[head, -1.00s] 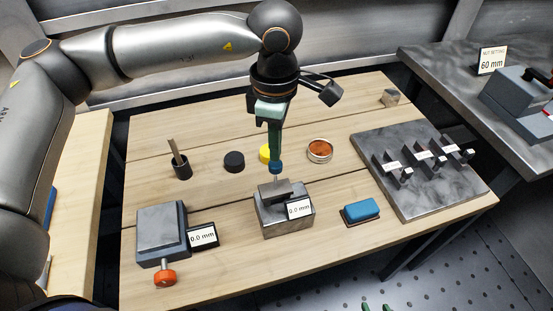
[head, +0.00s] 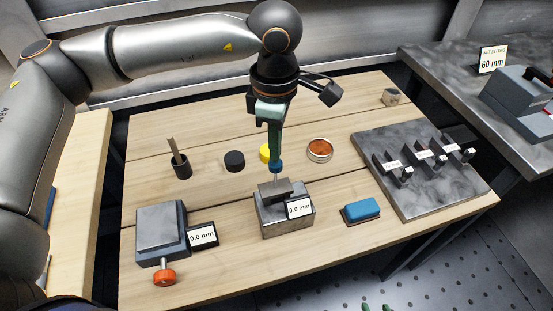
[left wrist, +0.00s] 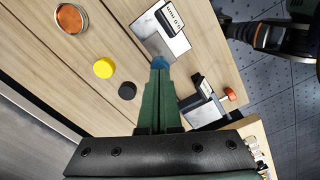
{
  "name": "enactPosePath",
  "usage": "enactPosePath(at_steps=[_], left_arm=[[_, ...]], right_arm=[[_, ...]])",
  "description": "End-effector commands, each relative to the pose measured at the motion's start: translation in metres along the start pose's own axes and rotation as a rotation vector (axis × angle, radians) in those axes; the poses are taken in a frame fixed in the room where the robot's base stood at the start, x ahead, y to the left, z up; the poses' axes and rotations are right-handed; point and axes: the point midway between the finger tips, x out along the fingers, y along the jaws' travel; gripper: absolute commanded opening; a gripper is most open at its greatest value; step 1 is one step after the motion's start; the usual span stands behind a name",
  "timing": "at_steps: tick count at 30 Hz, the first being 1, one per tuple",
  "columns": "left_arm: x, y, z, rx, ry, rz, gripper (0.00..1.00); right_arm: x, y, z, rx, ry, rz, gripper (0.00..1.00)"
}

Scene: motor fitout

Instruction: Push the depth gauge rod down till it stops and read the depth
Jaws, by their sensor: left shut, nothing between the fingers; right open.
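The depth gauge (head: 275,187) is a dark crossbar on a grey metal block (head: 288,222) in the middle of the table. Its display (head: 299,208) reads 0.0 mm. My left gripper (head: 276,166) points straight down above the crossbar, shut with blue fingertips together and nothing between them. A thin rod seems to show just below the tips; I cannot tell whether they touch it. In the left wrist view the blue tips (left wrist: 160,63) overlap the near edge of the block (left wrist: 165,42). My right gripper (head: 375,307) is open, its green fingertips just showing at the bottom edge.
A grey device with an orange knob (head: 164,277) and a 0.0 mm display (head: 203,237) stands left. A blue block (head: 361,211) and a grey plate with gauges (head: 400,205) lie right. A cup (head: 182,169), black puck (head: 234,161), yellow puck (head: 265,152) and round tin (head: 320,150) stand behind.

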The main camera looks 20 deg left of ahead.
Motion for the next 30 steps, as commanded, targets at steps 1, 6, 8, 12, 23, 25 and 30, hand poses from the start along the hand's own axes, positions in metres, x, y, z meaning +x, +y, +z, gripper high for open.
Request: enactPosePath(at_steps=[1, 6, 8, 12, 23, 25, 30], left_arm=[[0.003, 0.0, 0.0, 0.0, 0.0, 0.0, 0.0], [0.009, 0.0, 0.0, 0.0, 0.0, 0.0, 0.0], [0.01, 0.0, 0.0, 0.0, 0.0, 0.0, 0.0], [0.015, 0.0, 0.0, 0.0, 0.0, -0.001, 0.0], [0.025, 0.0, 0.0, 0.0, 0.0, -0.001, 0.0], [0.028, 0.0, 0.0, 0.0, 0.0, -0.001, 0.0], [0.033, 0.0, 0.0, 0.0, 0.0, -0.001, 0.0]], right_arm=[[0.002, 0.0, 0.002, 0.0, 0.0, 0.0, 0.5], [0.005, 0.0, 0.006, 0.0, 0.0, 0.0, 0.5], [0.006, 0.001, 0.007, 0.0, 0.0, 0.0, 0.5], [0.009, 0.001, 0.01, 0.0, 0.0, 0.0, 0.5], [0.016, 0.001, 0.017, 0.0, 0.0, 0.0, 0.5], [0.017, 0.001, 0.019, 0.0, -0.001, 0.0, 0.5], [0.02, 0.001, 0.023, 0.0, -0.005, -0.002, 0.5]])
